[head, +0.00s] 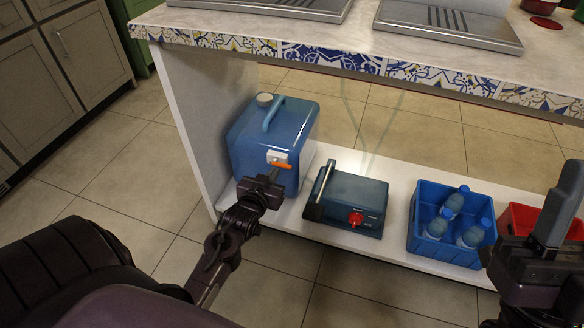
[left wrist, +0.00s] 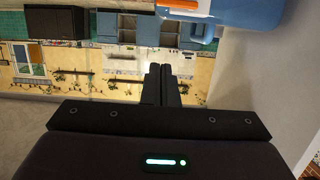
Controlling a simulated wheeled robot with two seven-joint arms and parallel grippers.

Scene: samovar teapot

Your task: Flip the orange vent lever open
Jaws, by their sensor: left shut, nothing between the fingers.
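The orange vent lever (head: 282,165) sits on a white block (head: 277,156) on the front of a blue canister (head: 250,150), and it lies roughly level. My left gripper (head: 271,176) is shut and empty, with its fingertips just below and in front of the lever. I cannot tell whether they touch it. In the left wrist view the shut fingertips (left wrist: 160,70) point forward, and the orange lever (left wrist: 184,4) is partly cut off at the top edge. My right gripper (head: 562,215) is at the right edge, away from the canister; its jaw opening is unclear.
The canister stands on a low white shelf (head: 300,225) beside a white side panel (head: 185,120). A dark teal box with a red knob (head: 355,218) stands to its right. Beyond is a blue crate (head: 425,220) of bottles. The patterned counter edge (head: 330,58) overhangs above.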

